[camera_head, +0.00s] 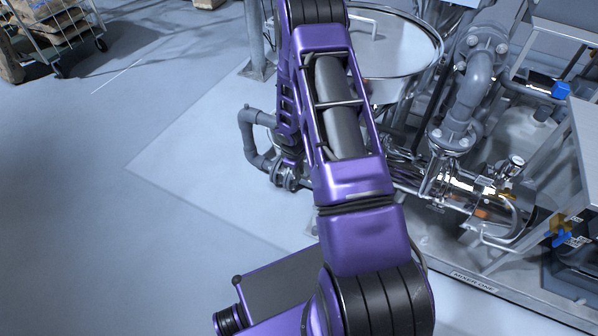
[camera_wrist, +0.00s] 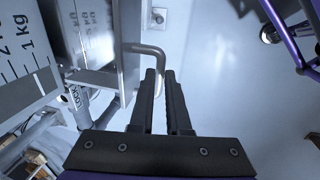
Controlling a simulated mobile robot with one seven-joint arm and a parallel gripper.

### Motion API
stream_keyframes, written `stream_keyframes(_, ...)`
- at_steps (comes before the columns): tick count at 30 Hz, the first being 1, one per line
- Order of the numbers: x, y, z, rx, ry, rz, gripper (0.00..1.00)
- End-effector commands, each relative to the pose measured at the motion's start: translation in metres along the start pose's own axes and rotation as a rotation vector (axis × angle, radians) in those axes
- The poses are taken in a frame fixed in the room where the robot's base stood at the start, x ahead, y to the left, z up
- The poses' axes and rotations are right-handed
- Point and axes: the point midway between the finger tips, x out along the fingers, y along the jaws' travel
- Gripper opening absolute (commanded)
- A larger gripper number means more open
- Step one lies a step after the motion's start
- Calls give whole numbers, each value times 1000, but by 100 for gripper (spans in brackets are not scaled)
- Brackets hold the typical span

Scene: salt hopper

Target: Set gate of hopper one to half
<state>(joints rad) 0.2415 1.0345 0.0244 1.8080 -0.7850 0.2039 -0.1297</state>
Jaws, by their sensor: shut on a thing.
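In the wrist view, a bent grey rod handle (camera_wrist: 143,49) comes out from the plate on the left and turns down between my fingers. My gripper (camera_wrist: 161,76) is shut on the end of this handle. A metal plate (camera_wrist: 93,78) with an edge lies beside the handle. A scale plate (camera_wrist: 27,75) with dark tick marks and "1 kg" stands at the left. I cannot read the gate's position or the hopper's number. In the head view my purple arm hides my gripper and the handle.
A round lidded metal vessel (camera_head: 395,45) stands behind my arm in the head view. Grey pipes and a valve (camera_head: 452,135) fill the right side, with a shiny cylinder (camera_head: 480,195). A cart with sacks (camera_head: 55,30) is at the upper left. The floor (camera_head: 90,200) at left is clear.

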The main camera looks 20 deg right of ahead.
Motion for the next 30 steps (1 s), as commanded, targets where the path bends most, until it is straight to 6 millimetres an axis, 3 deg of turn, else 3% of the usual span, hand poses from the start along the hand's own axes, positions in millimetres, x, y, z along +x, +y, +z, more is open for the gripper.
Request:
stream_keyframes(14, 0, 0, 0, 0, 0, 0, 0)
stream_keyframes(23, 6, 36, 0, 3, 2, 2, 0)
stream_keyframes(30, 8, 40, 0, 0, 1, 2, 0)
